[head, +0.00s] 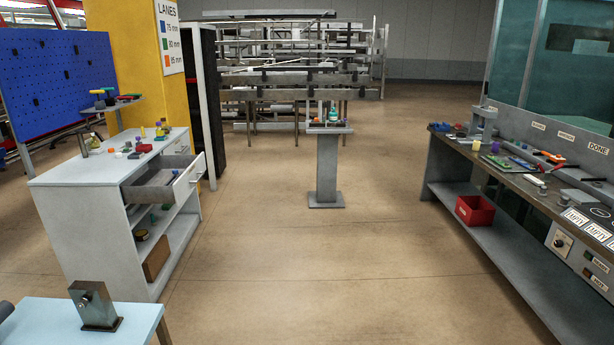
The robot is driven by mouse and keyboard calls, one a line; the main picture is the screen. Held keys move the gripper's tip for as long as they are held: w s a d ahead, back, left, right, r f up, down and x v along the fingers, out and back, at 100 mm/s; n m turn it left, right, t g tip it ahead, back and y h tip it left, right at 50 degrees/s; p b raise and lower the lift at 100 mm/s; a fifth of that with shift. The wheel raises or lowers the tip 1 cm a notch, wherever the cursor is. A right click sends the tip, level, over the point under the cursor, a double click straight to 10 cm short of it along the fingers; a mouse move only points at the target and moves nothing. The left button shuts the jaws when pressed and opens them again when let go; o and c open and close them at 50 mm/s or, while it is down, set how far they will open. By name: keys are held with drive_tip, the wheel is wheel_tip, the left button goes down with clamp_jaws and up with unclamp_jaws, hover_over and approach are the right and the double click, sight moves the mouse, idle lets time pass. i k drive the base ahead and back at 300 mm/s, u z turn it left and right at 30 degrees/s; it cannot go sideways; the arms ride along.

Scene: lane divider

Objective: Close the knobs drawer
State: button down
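A white cabinet (80,215) stands at the left. Its top drawer (150,193) is pulled out toward the right, and its grey inside shows. The white drawer front (189,178) stands clear of the cabinet body and carries a small dark mark too small to read. A small purple thing (176,172) shows at the drawer's far inner side; I cannot tell if it lies in it. My gripper is not in view.
Small coloured parts lie on the cabinet top, and its lower shelves hold a brown box (156,258). A light blue table (60,325) with a metal block (97,306) is at front left. A grey pedestal (327,165) stands mid-floor; a workbench (520,180) lines the right. The floor between is clear.

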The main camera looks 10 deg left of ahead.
sight(155, 182)
drive_tip(key=u, duration=0.2)
drive_tip(key=i, duration=1.55)
drive_tip(key=u, duration=0.65)
drive_tip(key=i, duration=0.7)
drive_tip(key=u, duration=0.85)
drive_tip(key=i, duration=0.5)
drive_tip(key=u, duration=0.8)
drive_tip(key=i, duration=0.6)
drive_tip(key=u, duration=0.3)
